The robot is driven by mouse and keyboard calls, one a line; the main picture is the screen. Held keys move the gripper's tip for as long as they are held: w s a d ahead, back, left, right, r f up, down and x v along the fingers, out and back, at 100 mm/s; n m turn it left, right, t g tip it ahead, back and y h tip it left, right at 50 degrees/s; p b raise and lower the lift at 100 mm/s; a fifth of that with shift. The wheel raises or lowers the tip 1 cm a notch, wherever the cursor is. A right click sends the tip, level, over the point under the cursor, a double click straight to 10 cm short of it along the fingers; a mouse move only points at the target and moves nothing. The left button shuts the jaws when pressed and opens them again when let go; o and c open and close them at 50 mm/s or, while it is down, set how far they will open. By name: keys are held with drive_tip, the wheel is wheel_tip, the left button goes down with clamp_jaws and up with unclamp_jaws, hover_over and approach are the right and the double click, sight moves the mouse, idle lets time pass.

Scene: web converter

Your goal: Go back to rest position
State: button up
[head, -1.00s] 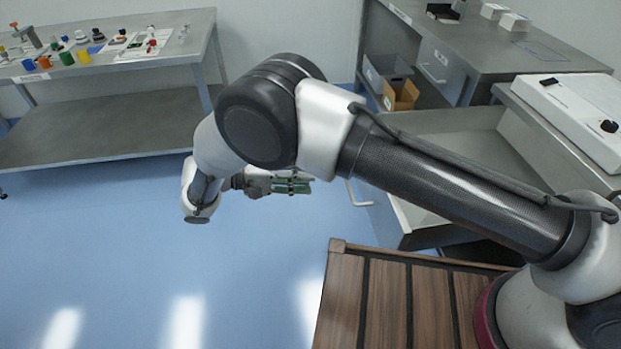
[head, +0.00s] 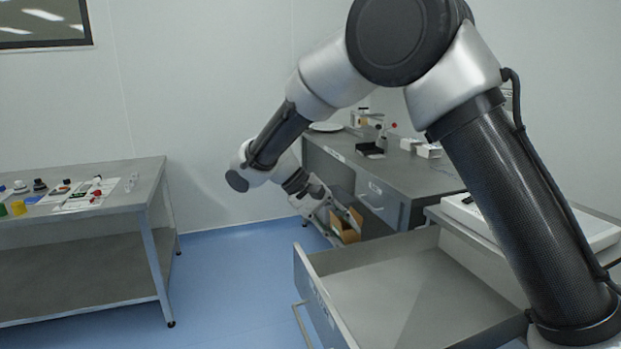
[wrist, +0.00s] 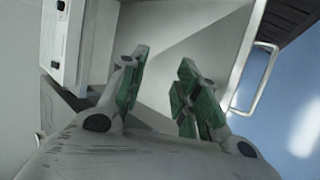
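My gripper (head: 330,222) hangs from my raised, bent arm in the middle of the head view. It lies in front of the far bench's open lower side and partly covers what is behind it. In the wrist view my gripper (wrist: 160,72) shows two green-padded fingers held apart, with nothing between them. Below the fingers is an open grey drawer (head: 385,285), which also shows in the wrist view (wrist: 205,40). The visible part of its floor looks bare.
A table (head: 150,195) with small coloured items stands at the left. A grey bench (head: 420,175) with white boxes stands behind my gripper, a cardboard box (head: 348,230) beneath it. A white device (head: 560,225) stands at the right. Blue floor (head: 230,265) between the furniture is clear.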

drive_tip(key=s+d+r+m+y, duration=0.1)
drive_tip(key=s+d+r+y, duration=0.3)
drive_tip(key=d, duration=0.5)
drive_tip(key=s+d+r+y, duration=0.1)
drive_tip(key=s+d+r, duration=0.1)
drive_tip(key=d+r, duration=0.55)
drive_tip(key=s+d+m+t+y, duration=0.1)
drive_tip(key=s+d+t+y, duration=0.2)
drive_tip(key=s+d, duration=1)
drive_tip(key=s+t, duration=0.2)
drive_tip(key=shift+f+t+y, duration=0.3)
drive_tip(key=shift+f+t, duration=0.1)
